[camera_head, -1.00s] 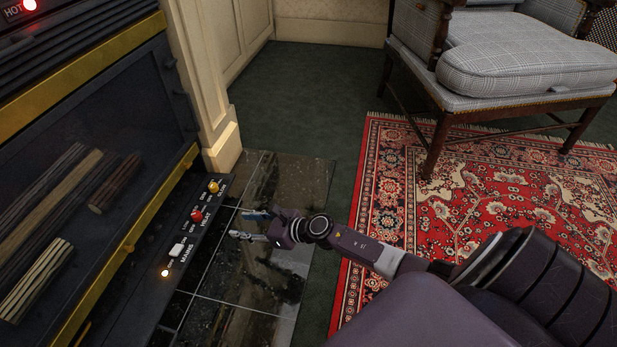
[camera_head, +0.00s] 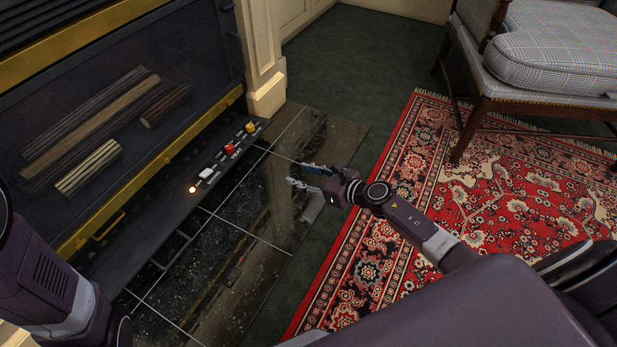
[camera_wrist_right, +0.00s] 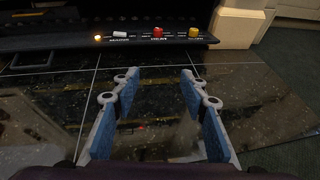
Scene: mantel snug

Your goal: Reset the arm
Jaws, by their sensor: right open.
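My right gripper (camera_head: 306,176) is open and empty above the dark tiled hearth. In the right wrist view its two blue-padded fingers (camera_wrist_right: 160,105) are spread apart with only glossy tile between them. The right arm (camera_head: 415,225) reaches in from the lower right of the head view. Part of my left arm (camera_head: 50,280) shows at the lower left edge; its gripper is out of view.
A fireplace heater has logs (camera_head: 95,125) behind its front and a control strip with a white switch (camera_head: 206,173), a red knob (camera_head: 230,149) and a yellow knob (camera_head: 251,128). A patterned red rug (camera_head: 450,210) and a checked armchair (camera_head: 555,50) stand right.

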